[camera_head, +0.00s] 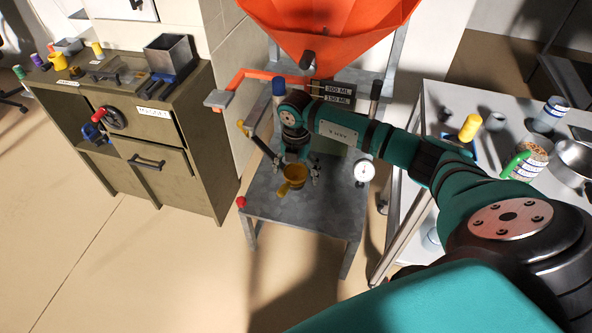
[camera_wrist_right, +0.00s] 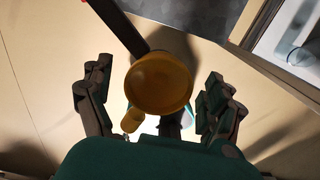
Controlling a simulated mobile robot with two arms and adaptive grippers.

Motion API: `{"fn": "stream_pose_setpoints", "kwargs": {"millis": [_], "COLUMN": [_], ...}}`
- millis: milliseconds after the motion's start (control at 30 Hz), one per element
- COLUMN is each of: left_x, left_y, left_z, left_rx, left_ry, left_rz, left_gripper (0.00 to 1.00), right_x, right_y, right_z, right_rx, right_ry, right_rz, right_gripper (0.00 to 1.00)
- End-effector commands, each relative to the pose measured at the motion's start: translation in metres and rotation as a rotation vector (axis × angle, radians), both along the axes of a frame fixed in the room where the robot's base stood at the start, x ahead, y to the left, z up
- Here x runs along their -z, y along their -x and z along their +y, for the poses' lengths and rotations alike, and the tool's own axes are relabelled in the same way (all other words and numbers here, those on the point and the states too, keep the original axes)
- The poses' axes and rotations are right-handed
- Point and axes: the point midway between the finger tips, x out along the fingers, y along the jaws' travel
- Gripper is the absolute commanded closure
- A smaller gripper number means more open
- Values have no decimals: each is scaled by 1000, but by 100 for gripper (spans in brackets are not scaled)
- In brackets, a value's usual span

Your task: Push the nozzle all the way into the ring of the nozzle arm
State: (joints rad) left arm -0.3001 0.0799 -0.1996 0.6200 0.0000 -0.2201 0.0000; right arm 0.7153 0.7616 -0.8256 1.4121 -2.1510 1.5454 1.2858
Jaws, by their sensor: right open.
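The nozzle (camera_head: 293,174) is a yellow, round, cup-like piece with a small yellow tab at its lower left. It also shows in the right wrist view (camera_wrist_right: 162,82). The nozzle arm (camera_head: 262,147) is a dark bar running from the upper left to the nozzle; it also shows in the wrist view (camera_wrist_right: 118,24). The ring is hidden, so I cannot tell how deep the nozzle sits. My right gripper (camera_head: 296,173) points down over the nozzle, open, with fingers apart on both sides of it (camera_wrist_right: 160,100). My left gripper is not in view.
A grey metal stand (camera_head: 262,205) is below, with a red knob (camera_head: 241,202) at its corner. The orange hopper (camera_head: 330,30) hangs above. A blue-capped post (camera_head: 279,87) and a dial gauge (camera_head: 364,171) stand close by. A cluttered table (camera_head: 400,200) is right, an olive cabinet (camera_head: 185,170) left.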

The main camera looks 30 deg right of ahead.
Motion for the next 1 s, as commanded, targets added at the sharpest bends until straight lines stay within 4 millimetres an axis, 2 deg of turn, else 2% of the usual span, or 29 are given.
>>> {"fn": "stream_pose_setpoints", "kwargs": {"millis": [133,267,500,700,833,1000], "left_x": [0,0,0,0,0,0], "left_y": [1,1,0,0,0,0], "left_z": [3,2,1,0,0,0], "left_rx": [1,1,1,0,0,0], "left_ry": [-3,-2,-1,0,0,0], "left_rz": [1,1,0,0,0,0], "left_gripper": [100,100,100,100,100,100], "right_x": [-3,-19,-70,-105,-116,-120], "right_y": [0,-1,-1,-1,0,0], "right_z": [0,0,-1,0,0,0], "right_rx": [0,0,0,0,0,0], "right_ry": [0,1,1,0,-1,0], "right_rz": [-1,-5,-5,-4,-1,0], "right_gripper": [10,10,10,10,10,10]}}
